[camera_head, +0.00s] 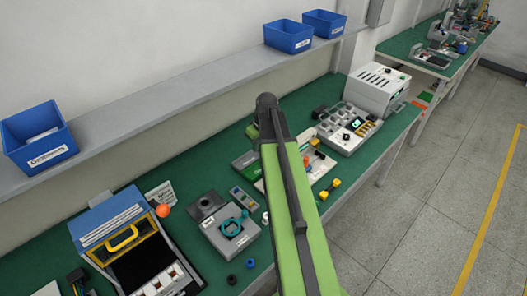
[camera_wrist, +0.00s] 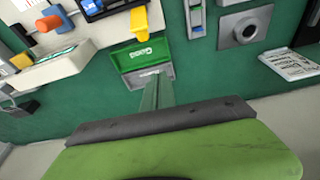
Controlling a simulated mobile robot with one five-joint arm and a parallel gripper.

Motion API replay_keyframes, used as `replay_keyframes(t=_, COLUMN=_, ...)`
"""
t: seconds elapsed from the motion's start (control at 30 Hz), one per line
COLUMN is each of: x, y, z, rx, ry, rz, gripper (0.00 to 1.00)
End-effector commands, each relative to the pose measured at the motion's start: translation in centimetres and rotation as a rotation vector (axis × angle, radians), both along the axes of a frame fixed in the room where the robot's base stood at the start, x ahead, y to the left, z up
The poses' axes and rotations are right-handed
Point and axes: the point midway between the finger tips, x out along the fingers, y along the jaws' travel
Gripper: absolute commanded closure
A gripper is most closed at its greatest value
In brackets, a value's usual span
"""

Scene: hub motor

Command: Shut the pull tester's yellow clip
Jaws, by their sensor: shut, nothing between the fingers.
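A white-based device (camera_wrist: 85,40) shows at the upper left of the wrist view, with an orange cylinder and a blue knob. A yellow clip-like part (camera_wrist: 138,22) sticks out from its near edge; I cannot tell whether it is open or shut. In the head view the white base (camera_head: 318,168) is partly hidden behind my green arm. My gripper (camera_wrist: 156,97) is shut and empty, over the green bench. It is a little below the yellow part in the wrist view, apart from it. The head view hides my gripper behind the arm.
A grey device with a teal ring (camera_head: 230,232) and a blue case with a yellow handle (camera_head: 122,238) stand to the left. A yellow-and-black part (camera_head: 330,189) lies near the bench's front edge.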

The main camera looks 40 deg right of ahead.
Motion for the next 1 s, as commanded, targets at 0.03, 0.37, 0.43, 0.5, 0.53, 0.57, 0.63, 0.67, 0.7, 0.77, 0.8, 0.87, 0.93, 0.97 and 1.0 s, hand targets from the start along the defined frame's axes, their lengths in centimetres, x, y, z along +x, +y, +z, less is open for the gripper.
replay_keyframes(t=0.03, x=0.0, y=-1.4, z=0.7, rx=-0.004, ry=-0.009, rz=0.001, gripper=1.00)
replay_keyframes(t=0.37, x=0.1, y=-2.0, z=-0.8, rx=-0.008, ry=-0.015, rz=0.008, gripper=1.00)
replay_keyframes(t=0.43, x=0.4, y=-2.0, z=-1.8, rx=-0.008, ry=-0.015, rz=0.008, gripper=1.00)
replay_keyframes(t=0.5, x=0.7, y=-1.9, z=-3.0, rx=-0.008, ry=-0.015, rz=0.008, gripper=1.00)
replay_keyframes(t=0.53, x=0.8, y=-1.9, z=-3.6, rx=-0.008, ry=-0.015, rz=0.008, gripper=1.00)
replay_keyframes(t=0.57, x=1.0, y=-1.9, z=-4.2, rx=-0.008, ry=-0.015, rz=0.008, gripper=1.00)
replay_keyframes(t=0.63, x=1.3, y=-1.8, z=-5.7, rx=-0.008, ry=-0.015, rz=0.008, gripper=1.00)
replay_keyframes(t=0.67, x=1.5, y=-1.8, z=-6.4, rx=-0.008, ry=-0.015, rz=0.009, gripper=1.00)
replay_keyframes(t=0.7, x=1.7, y=-1.7, z=-7.2, rx=-0.008, ry=-0.015, rz=0.009, gripper=1.00)
replay_keyframes(t=0.77, x=2.1, y=-1.7, z=-8.4, rx=-0.008, ry=-0.015, rz=0.009, gripper=1.00)
replay_keyframes(t=0.8, x=2.3, y=-1.7, z=-9.3, rx=-0.008, ry=-0.015, rz=0.009, gripper=1.00)
replay_keyframes(t=0.87, x=2.6, y=-1.6, z=-10.5, rx=-0.008, ry=-0.015, rz=0.009, gripper=1.00)
replay_keyframes(t=0.93, x=0.8, y=-1.6, z=-9.1, rx=-0.007, ry=-0.014, rz=0.006, gripper=1.00)
replay_keyframes(t=0.97, x=0.2, y=-1.7, z=-9.0, rx=-0.007, ry=-0.015, rz=0.006, gripper=1.00)
replay_keyframes(t=1.0, x=-0.4, y=-1.8, z=-8.9, rx=-0.008, ry=-0.015, rz=0.007, gripper=1.00)
